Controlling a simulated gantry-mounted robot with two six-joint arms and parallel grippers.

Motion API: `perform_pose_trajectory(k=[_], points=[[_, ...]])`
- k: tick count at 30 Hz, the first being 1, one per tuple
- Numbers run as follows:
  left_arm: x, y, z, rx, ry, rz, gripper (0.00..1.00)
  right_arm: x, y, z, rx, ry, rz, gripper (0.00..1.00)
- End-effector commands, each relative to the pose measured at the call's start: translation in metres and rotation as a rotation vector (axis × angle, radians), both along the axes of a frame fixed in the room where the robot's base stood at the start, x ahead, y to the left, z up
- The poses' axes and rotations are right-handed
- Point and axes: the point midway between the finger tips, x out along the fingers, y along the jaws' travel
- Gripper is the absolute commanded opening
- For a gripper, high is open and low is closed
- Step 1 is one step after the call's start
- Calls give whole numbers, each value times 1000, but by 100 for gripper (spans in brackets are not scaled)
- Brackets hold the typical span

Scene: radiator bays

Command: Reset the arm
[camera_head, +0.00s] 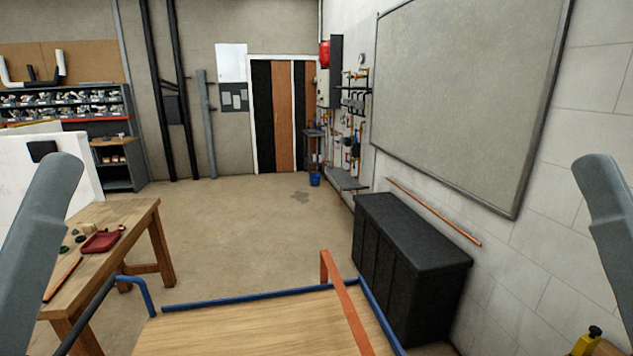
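A grey link of my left arm (45,225) rises along the left edge of the head view. A grey link of my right arm (608,215) shows at the right edge, partly cut off. Both arms are well apart. Neither gripper shows in the picture, so I cannot see their fingers or anything in them.
A wooden surface with a blue rail (245,295) and an orange bar (345,305) lies in front. A workbench (135,222) with a red tray (101,242) stands left, a black cabinet (420,245) right. The floor (240,220) between is mostly clear.

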Motion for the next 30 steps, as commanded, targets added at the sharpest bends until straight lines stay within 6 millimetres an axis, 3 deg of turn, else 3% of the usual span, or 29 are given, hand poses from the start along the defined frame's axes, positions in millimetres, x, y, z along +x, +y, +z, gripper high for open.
perform_pose_trajectory(k=[1,6,12,15,19,30], points=[[0,0,45,-1,1,1,81,0,0,46,0,1,0,50],[1,0,126,-1,3,0,81,0,0,127,0,2,0,50],[1,1,215,-1,4,0,81,0,0,216,0,2,0,50],[1,1,242,-2,4,1,81,0,0,243,0,2,0,50],[2,1,256,-2,5,1,81,1,0,256,0,3,0,50],[1,1,253,-2,4,1,81,1,0,253,0,3,0,50]])
